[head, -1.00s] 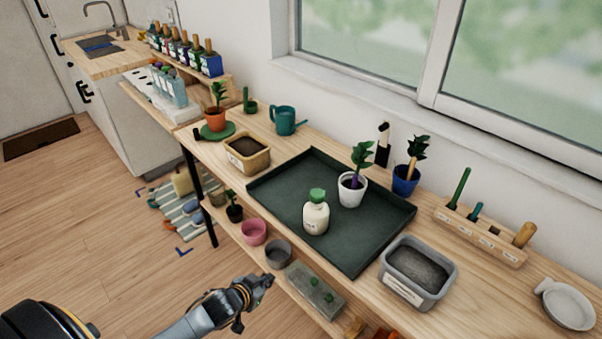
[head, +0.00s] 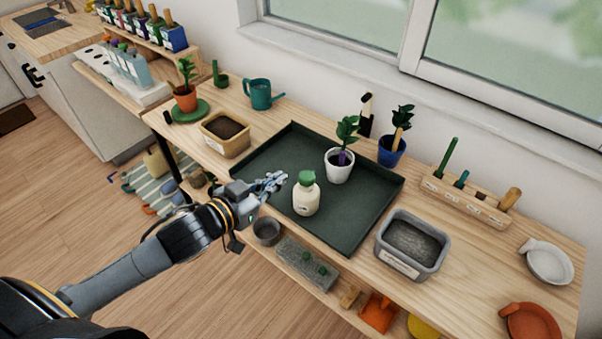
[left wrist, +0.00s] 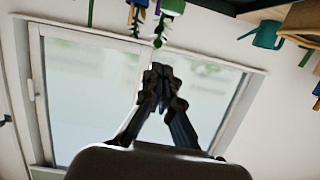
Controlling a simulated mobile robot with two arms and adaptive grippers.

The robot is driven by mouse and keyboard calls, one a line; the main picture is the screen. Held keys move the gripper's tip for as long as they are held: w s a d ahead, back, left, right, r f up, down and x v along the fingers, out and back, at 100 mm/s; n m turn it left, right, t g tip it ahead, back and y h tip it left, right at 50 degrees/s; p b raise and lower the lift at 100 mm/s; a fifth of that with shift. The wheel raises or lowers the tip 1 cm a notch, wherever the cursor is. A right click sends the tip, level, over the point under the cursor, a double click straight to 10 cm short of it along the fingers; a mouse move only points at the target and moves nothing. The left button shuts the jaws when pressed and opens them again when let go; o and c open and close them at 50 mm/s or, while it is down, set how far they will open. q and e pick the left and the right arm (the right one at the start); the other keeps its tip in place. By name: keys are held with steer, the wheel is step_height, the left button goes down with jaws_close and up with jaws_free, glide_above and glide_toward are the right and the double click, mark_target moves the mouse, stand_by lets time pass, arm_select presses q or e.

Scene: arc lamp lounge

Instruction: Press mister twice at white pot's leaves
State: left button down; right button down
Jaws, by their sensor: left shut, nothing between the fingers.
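The mister (head: 306,196), a cream bottle with a green top, stands upright on the dark tray (head: 355,238). The white pot (head: 338,170) with green leaves (head: 346,131) stands on the tray behind it and to the right. A purple piece shows in its soil. My left gripper (head: 275,181) is shut and empty, over the tray's left part, just left of the mister and apparently apart from it. In the left wrist view my left gripper (left wrist: 161,80) points toward the window, its fingertips together. My right gripper is not in view.
A tan soil box (head: 226,138) and a teal watering can (head: 259,95) stand left of the tray. A blue pot (head: 391,152) stands behind it. A grey bin (head: 410,247) and a wooden tool rack (head: 465,201) stand to the right.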

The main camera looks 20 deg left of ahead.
arm_select(q)
steer(key=shift+w, duration=0.1)
steer(key=p, duration=0.2)
glide_above(303, 180)
step_height(303, 180, down, 2)
steer(key=f, duration=0.3)
steer(key=shift+s+f+p, duration=0.15)
steer(key=shift+s+p, duration=0.05)
steer(key=shift+p, duration=0.1)
steer(key=shift+s+a+f, duration=0.1)
steer(key=shift+f, duration=0.6)
steer(key=shift+f, duration=0.15)
steer(key=shift+f+b, duration=0.45)
steer(key=shift+f, duration=0.5)
